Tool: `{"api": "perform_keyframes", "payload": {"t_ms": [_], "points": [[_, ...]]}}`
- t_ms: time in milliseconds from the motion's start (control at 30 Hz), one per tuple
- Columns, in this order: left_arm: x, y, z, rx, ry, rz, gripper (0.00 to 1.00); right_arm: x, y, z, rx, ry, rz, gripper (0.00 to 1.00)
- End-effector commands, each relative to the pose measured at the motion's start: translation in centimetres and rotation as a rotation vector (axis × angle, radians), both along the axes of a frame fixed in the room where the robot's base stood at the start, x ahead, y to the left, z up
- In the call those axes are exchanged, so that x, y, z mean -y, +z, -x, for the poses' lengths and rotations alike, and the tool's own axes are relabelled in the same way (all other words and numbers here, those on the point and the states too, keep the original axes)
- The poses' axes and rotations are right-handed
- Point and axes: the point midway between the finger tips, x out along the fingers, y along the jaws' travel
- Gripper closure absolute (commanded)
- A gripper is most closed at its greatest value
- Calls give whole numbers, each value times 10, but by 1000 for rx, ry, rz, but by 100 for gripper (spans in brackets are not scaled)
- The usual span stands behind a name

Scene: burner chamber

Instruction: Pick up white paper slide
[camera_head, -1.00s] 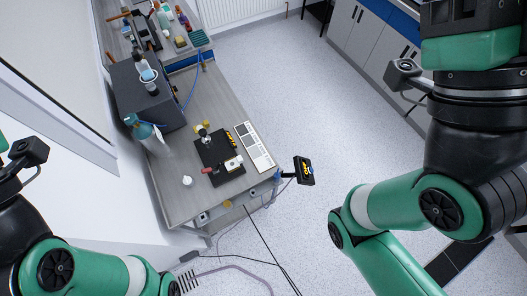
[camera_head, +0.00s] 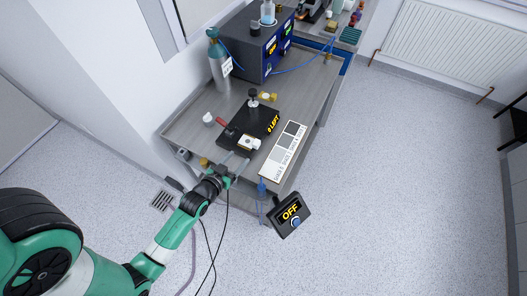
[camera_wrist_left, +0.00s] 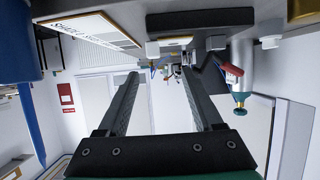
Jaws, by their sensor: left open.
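A small white piece (camera_head: 249,143), possibly the white paper slide, lies at the front of the black plate (camera_head: 263,121); its details are too small to tell. My left gripper (camera_head: 236,171) is at the table's front edge, just in front of the plate and apart from the white piece. In the left wrist view its two dark fingers (camera_wrist_left: 158,75) are wide apart with nothing between them. A white card with grey shade squares (camera_head: 284,151) lies right of the plate; it also shows in the left wrist view (camera_wrist_left: 85,28). My right gripper is out of view.
A red-handled part (camera_head: 224,125) and a white bottle (camera_head: 208,119) stand left of the plate. A black "OFF" box (camera_head: 289,215) is at the table's front. A gas cylinder (camera_head: 219,62) and dark control unit (camera_head: 262,45) stand behind. Bare tabletop (camera_head: 308,98) lies at the right.

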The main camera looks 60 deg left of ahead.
Motion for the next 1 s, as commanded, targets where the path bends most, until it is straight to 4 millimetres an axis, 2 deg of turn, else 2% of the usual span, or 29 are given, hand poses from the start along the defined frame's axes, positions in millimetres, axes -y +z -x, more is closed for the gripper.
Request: {"api": "perform_keyframes", "payload": {"t_ms": [167, 433, 667, 867, 1000], "points": [[-6, -1, -9, 4, 0, -3, 32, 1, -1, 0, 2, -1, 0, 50], [-30, -20, -47, 5, -1, -3, 32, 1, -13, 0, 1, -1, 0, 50], [-34, -23, -55, 5, -2, -3, 32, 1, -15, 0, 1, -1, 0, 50], [-45, -36, -84, 6, -4, -5, 32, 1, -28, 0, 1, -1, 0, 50], [-53, -41, -95, 5, -1, -3, 32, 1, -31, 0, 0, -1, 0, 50]]}}
